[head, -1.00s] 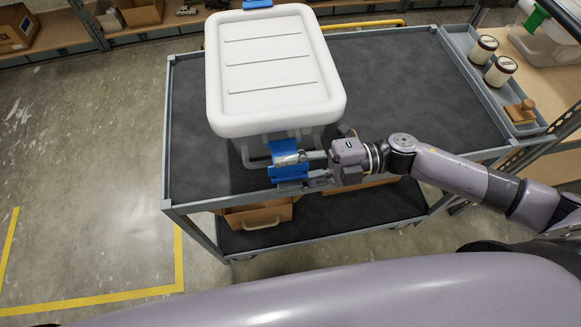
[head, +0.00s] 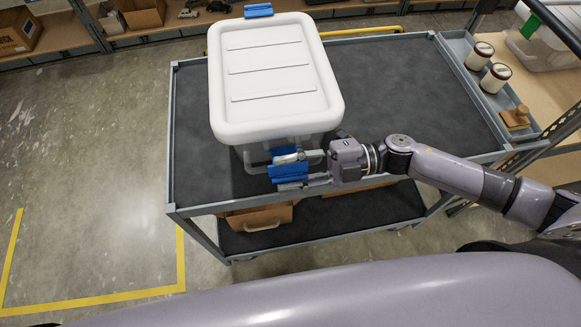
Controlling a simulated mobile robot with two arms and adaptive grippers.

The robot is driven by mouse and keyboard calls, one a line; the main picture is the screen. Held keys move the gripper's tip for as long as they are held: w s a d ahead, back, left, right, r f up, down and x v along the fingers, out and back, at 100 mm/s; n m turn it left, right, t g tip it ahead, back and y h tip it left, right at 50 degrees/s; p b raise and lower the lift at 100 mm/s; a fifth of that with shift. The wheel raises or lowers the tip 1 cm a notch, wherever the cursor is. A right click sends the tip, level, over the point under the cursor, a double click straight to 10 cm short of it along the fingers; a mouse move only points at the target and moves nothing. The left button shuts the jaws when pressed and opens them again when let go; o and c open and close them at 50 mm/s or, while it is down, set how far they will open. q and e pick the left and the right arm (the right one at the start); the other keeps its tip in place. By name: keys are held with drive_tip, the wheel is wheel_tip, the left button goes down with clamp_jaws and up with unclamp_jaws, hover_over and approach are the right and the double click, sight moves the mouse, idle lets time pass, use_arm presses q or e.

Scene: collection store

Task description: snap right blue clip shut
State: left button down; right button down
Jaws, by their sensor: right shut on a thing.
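A clear box with a white lid (head: 275,75) stands on the cart. A blue clip (head: 288,171) is at the near side of the box, below the lid's near rim. My right gripper (head: 291,171) comes in from the right and is shut on this clip, its fingers above and below the blue part in the picture. The fingers partly hide the clip, and I cannot tell whether it is latched. A second blue clip (head: 258,10) sticks out at the far side of the lid. My left gripper is not in view.
The cart's dark top (head: 400,95) is clear right of the box. A grey tray (head: 468,60) with two jars (head: 494,78) and a wooden-handled stamp (head: 515,118) lies along its right edge. A cardboard box (head: 260,217) is on the lower shelf.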

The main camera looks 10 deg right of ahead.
drive_tip(key=r+m+p, duration=0.1)
drive_tip(key=w+r+m+p, duration=0.1)
drive_tip(key=m, duration=0.1)
drive_tip(key=shift+p, duration=0.4)
drive_tip(key=shift+w+r+m+p, duration=0.25)
drive_tip(key=shift+w+m+p, duration=0.2)
drive_tip(key=shift+m+p, duration=0.35)
drive_tip(key=c, duration=1.6)
unclamp_jaws()
drive_tip(key=o, duration=0.5)
drive_tip(key=shift+w+r, duration=0.1)
drive_tip(key=shift+w, duration=0.05)
drive_tip(key=shift+r, duration=0.1)
drive_tip(key=shift+d, duration=0.55)
drive_tip(key=d, duration=1.1)
drive_tip(key=shift+s, duration=0.2)
